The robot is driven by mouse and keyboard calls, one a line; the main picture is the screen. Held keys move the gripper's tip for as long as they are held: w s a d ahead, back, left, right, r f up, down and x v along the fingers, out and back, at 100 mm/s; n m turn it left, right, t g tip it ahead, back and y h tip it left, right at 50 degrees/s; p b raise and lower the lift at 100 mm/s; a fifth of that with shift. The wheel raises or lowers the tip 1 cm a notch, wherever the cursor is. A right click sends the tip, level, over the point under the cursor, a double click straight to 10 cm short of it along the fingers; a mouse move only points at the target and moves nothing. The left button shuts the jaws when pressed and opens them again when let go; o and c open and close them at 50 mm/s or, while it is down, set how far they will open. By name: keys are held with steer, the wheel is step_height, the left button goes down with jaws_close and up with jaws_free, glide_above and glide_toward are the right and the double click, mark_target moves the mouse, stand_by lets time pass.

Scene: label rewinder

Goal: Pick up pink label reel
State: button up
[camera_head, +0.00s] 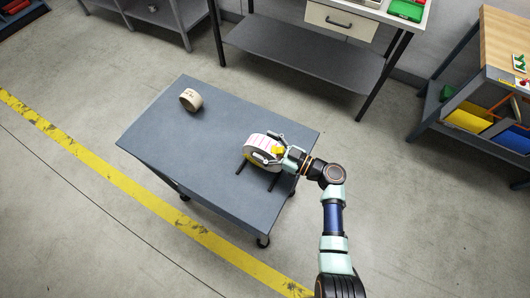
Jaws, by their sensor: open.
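The pink label reel (256,140) stands on edge toward the right side of the grey cart top, with pinkish labels showing on its white rim. My gripper (266,151) is at the reel from the right, its fingers spread around the reel's near side. The fingers look apart; whether they touch the reel cannot be told at this size. A yellow part shows between the gripper and the reel. The gripper hides part of the reel's right face. Dark rods (273,183) show on the cart beside and below the reel.
The grey wheeled cart (180,140) has a tan roll (191,99) near its far left corner. Its left and front areas are clear. A workbench (303,60) stands behind, and a shelf with coloured bins (469,121) stands at right. A yellow floor line (110,176) runs in front.

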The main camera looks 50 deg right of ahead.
jaws_close()
steer(key=shift+r, duration=0.1)
step_height(320, 180, up, 20)
steer(key=p, duration=0.4)
step_height(320, 180, down, 10)
steer(key=shift+f+b, duration=0.2)
steer(key=shift+b, duration=0.8)
